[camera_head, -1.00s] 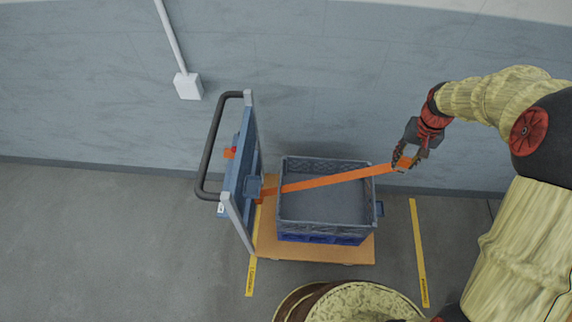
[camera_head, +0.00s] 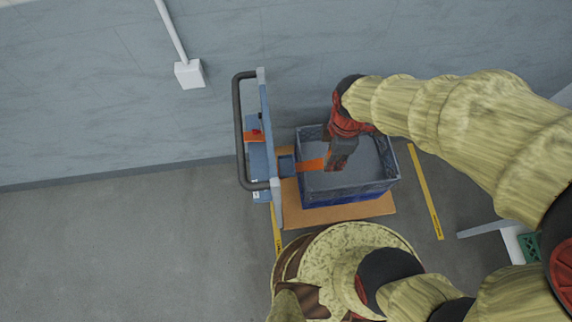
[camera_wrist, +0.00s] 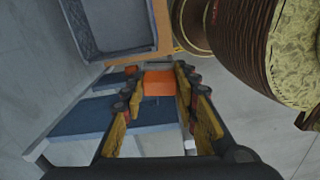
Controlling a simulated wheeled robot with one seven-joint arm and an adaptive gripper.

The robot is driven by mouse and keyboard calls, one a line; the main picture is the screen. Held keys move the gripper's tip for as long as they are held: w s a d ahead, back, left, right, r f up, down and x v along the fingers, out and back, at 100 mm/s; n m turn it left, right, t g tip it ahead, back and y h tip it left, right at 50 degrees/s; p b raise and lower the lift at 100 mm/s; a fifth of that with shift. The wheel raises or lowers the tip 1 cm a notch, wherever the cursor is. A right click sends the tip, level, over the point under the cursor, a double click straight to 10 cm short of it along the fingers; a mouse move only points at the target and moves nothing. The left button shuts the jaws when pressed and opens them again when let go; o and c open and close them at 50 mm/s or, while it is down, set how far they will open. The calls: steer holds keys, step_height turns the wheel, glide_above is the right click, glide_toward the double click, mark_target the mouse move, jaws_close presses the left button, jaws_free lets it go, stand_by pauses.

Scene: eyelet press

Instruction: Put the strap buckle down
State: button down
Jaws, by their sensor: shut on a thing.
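My gripper (camera_head: 334,160) is over the left part of the grey crate (camera_head: 345,187). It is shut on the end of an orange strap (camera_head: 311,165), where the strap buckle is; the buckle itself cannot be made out. The strap runs from a blue-grey box (camera_head: 286,164) by the cart's upright panel to my gripper. In the wrist view the orange strap (camera_wrist: 158,83) shows between the two fingers of my gripper (camera_wrist: 158,90). My gripper and arm hide part of the crate and the held end.
The crate stands on a flat wooden cart deck (camera_head: 340,212). The cart's upright blue panel with a black handle (camera_head: 241,130) stands left of it. A wall (camera_head: 110,95) is behind. Yellow floor lines (camera_head: 425,190) flank the cart. Floor at left is clear.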

steer(key=shift+s+a+n, duration=0.2)
steer(key=shift+s+n, duration=0.5)
steer(key=shift+s, duration=0.1)
steer(key=w+a+f+b, duration=0.2)
steer(key=w+a+f, duration=0.15)
steer(key=a, duration=0.45)
steer(key=b, duration=0.2)
glide_toward(286, 167)
steer(key=shift+s+d, duration=0.1)
steer(key=shift+d, duration=0.1)
steer(key=shift+a+f+b, duration=0.15)
steer(key=shift+f+b, duration=0.15)
steer(key=shift+f, duration=1.3)
steer(key=shift+f, duration=0.1)
steer(key=c, duration=1.4)
jaws_free()
step_height(286, 167, up, 12)
steer(key=p, duration=0.3)
